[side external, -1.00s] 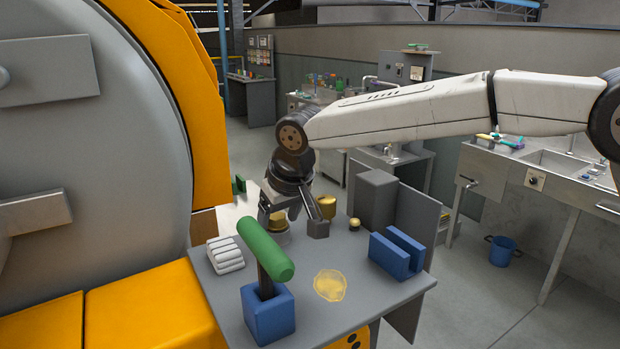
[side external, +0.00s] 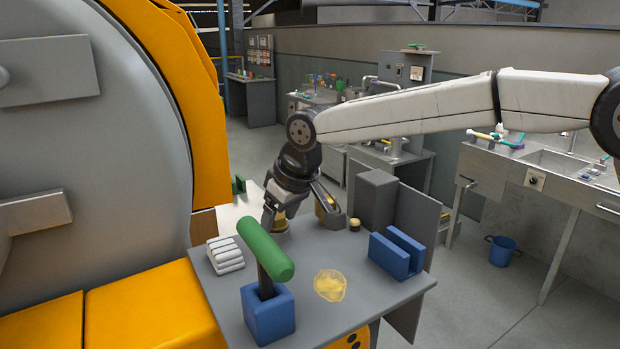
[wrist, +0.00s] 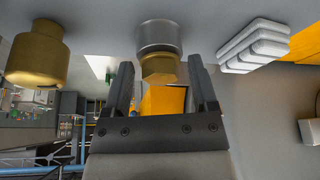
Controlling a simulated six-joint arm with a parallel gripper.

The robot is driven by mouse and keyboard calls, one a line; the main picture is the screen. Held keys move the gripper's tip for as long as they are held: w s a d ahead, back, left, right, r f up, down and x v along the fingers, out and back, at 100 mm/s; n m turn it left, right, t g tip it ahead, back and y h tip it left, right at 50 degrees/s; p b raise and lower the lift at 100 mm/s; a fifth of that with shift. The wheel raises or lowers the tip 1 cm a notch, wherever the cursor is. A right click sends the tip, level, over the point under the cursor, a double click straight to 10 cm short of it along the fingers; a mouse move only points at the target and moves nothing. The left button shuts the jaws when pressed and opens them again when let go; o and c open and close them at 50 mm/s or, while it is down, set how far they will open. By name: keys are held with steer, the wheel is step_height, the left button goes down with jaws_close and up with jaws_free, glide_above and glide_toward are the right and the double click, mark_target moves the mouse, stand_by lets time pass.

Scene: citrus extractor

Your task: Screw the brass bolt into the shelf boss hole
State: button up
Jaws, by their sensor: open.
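The brass bolt (wrist: 158,69) shows its hex head against the end of a short grey round boss (wrist: 158,36) in the wrist view. The head stands clear of the boss; its shank and the hole are hidden. In the side view, the bolt (side external: 281,220) is partly hidden behind a finger, low over the grey shelf (side external: 228,290). My gripper (wrist: 161,72) is open, with one finger on each side of the hex head and visible gaps beside it. It also shows in the side view (side external: 301,218), tilted over the back of the shelf.
Nearby are a grey block (side external: 376,198), blue slotted block (side external: 396,254), white ribbed stack (side external: 225,254) and green-handled tool (side external: 266,250) in a blue holder (side external: 268,315). A flat yellow patch (side external: 330,285) lies in front.

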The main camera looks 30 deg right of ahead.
steer(key=shift+n, duration=0.5)
steer(key=shift+d+n+y, duration=0.1)
steer(key=shift+n+y, duration=0.2)
steer(key=shift+n, duration=0.2)
steer(key=c, duration=0.7)
steer(key=shift+m, duration=0.4)
steer(key=shift+m, duration=0.4)
steer(key=shift+m+h, duration=0.3)
steer(key=shift+h, duration=0.1)
